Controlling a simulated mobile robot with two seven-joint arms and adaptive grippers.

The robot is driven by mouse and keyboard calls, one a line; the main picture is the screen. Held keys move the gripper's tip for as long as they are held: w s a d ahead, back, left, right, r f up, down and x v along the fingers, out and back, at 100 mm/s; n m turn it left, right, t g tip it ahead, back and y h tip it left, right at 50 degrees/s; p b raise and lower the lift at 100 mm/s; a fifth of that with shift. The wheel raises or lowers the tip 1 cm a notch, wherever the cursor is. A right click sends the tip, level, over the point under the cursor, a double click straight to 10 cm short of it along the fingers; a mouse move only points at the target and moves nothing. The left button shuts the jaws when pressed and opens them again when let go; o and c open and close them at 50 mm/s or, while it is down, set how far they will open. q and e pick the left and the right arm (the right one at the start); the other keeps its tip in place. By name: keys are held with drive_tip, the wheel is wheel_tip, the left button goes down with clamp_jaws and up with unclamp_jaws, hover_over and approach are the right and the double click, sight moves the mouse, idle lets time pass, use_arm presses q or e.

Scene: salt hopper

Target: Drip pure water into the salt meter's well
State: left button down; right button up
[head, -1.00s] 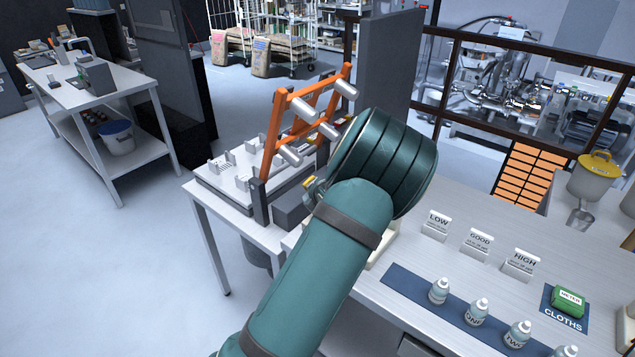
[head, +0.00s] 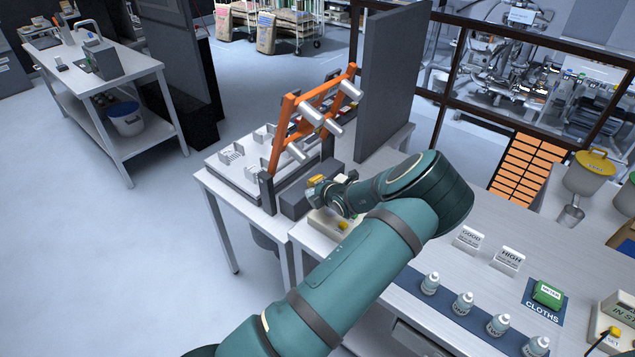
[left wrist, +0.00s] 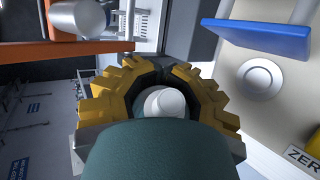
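The salt meter (head: 322,226) is a pale box on the bench, partly hidden below my left gripper (head: 318,183). In the left wrist view its round well (left wrist: 260,78) shows beside a raised blue flap (left wrist: 265,37), with a cut-off "ZER" label (left wrist: 303,158). My left gripper's yellow fingers are closed around a small white-topped bottle (left wrist: 166,102); its body is mostly hidden. The bottle is to the left of the well in that view, apart from it. Its tilt and height are unclear. My right gripper is not in view.
Several dropper bottles (head: 430,284) stand on a blue mat (head: 400,285). GOOD (head: 468,238) and HIGH (head: 508,259) cards stand behind them. A green cloth pack (head: 547,294) lies to the right. An orange rack (head: 290,125) and a grey panel (head: 385,85) rise close behind the gripper.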

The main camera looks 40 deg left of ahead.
use_arm(q)
drive_tip(key=shift+s+a+f+m+g+y+b, duration=0.15)
drive_tip(key=shift+m+g+y, duration=0.2)
drive_tip(key=shift+m+y, duration=0.2)
drive_tip(key=shift+s+a+r+m+g+y+b, duration=0.1)
drive_tip(key=shift+a+m+g+y+b, duration=0.05)
drive_tip(key=shift+m+g+y, duration=0.3)
drive_tip(key=shift+r+m+y, duration=0.25)
drive_tip(key=shift+m+y, duration=0.45)
drive_tip(key=shift+s+r+m+g+y+b, duration=0.1)
drive_tip(key=shift+r+m+g+y+b, duration=0.25)
drive_tip(key=shift+m+y, duration=0.55)
drive_tip(key=shift+a, duration=0.1)
idle(1.2)
